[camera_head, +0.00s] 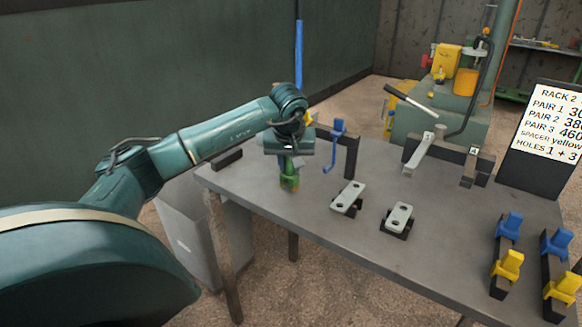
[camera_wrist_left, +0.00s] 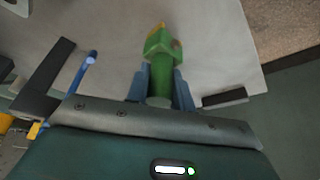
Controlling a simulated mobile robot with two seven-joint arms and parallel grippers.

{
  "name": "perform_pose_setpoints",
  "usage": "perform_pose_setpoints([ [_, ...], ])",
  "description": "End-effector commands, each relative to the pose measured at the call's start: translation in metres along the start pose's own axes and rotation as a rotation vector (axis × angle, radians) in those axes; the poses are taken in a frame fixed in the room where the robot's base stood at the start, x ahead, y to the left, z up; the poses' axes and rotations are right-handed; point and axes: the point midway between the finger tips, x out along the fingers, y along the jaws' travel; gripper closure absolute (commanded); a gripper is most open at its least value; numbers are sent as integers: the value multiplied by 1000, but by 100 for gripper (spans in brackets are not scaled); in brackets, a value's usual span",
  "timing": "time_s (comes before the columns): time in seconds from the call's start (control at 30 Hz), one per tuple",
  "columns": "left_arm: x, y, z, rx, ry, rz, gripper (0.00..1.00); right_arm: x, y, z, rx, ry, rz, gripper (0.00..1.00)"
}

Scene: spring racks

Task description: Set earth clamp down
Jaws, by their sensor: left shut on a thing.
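The green earth clamp (camera_head: 289,183) is in my left gripper (camera_head: 288,165), over the left end of the grey table (camera_head: 290,208). The clamp also shows in the left wrist view (camera_wrist_left: 159,55), with its handle between the two fingers (camera_wrist_left: 160,88) and a small yellow-orange tip at the far end. The fingers are shut on it. I cannot tell whether its lower end touches the table top. My right gripper is not in view.
A black post with a blue hooked rod (camera_head: 329,160) stands close to the right of the clamp. Two grey plates with holes (camera_head: 349,196) (camera_head: 399,217) lie mid-table. Blue and yellow clips (camera_head: 508,262) stand at the right. A sign (camera_head: 550,130) stands at the back right.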

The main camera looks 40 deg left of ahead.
Motion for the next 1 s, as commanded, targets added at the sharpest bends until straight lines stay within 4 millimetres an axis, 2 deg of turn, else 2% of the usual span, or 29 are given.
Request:
perform_pose_setpoints([
  [0.07,8,0,4,0,0,0,100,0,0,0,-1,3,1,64],
  [0.4,11,0,4,0,1,1,100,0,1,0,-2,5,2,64],
  [0.43,11,0,4,0,0,1,74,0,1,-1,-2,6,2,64],
  [0.6,11,0,4,0,0,0,60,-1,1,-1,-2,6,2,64],
  [0.7,11,0,4,0,0,0,55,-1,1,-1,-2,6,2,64],
  [0.9,10,0,4,0,0,1,55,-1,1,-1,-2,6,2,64],
  [1.0,3,0,3,0,2,2,55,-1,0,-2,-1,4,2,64],
])
